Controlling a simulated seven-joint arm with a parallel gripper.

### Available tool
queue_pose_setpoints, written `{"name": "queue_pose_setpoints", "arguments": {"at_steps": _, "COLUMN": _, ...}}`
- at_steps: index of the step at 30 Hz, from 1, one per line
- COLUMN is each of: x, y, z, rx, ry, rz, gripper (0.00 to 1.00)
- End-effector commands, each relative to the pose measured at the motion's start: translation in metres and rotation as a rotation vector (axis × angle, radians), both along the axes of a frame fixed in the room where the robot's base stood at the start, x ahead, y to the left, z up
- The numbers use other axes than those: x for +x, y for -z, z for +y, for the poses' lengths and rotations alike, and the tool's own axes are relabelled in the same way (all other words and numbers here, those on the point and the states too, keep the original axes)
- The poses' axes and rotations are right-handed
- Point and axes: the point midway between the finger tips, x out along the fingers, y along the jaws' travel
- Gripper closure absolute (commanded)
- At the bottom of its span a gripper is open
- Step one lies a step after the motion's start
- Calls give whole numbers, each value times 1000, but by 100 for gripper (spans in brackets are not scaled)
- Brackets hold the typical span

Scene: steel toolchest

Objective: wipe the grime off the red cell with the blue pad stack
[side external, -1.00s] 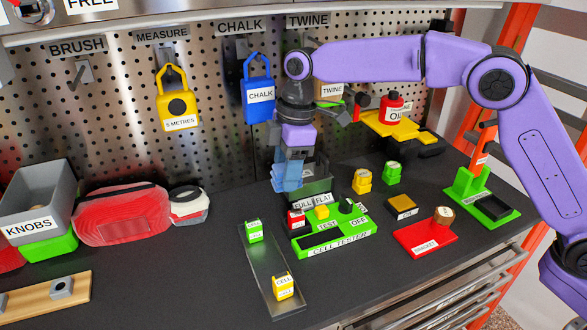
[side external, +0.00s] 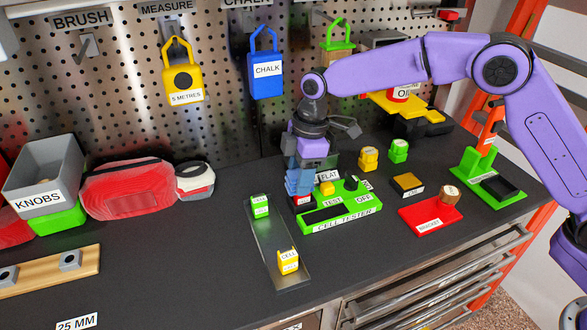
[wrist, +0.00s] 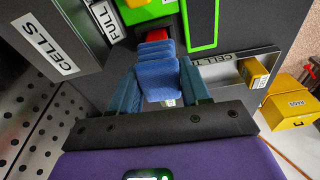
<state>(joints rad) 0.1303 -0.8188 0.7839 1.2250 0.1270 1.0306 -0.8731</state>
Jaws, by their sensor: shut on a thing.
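The blue pad stack (wrist: 158,70) is held between the fingers of my gripper (wrist: 160,88) in the wrist view. It also shows in the side view (side external: 299,182), low over the red cell (side external: 303,201). The red cell sits at the left end of the green cell tester (side external: 345,215). The pads hide most of it, and only a bit of red (wrist: 164,34) shows past them in the wrist view. I cannot tell whether the pads touch the cell, and no grime can be made out.
A steel tray (side external: 272,238) with a green cell (side external: 259,206) and a yellow cell (side external: 288,261) lies in front.

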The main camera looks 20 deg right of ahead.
Motion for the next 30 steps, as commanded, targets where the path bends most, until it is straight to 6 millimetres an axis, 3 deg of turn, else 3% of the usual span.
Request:
{"name": "queue_pose_setpoints", "arguments": {"at_steps": 11, "x": -2, "y": 1, "z": -26, "rx": -4, "ry": -1, "rz": 3, "gripper": 78}}
{"name": "queue_pose_setpoints", "arguments": {"at_steps": 27, "x": -1, "y": 1, "z": 17, "rx": -3, "ry": -3, "rz": 3, "gripper": 78}}
{"name": "queue_pose_setpoints", "arguments": {"at_steps": 30, "x": 0, "y": -15, "z": 17, "rx": 2, "ry": -2, "rz": -2, "gripper": 78}}
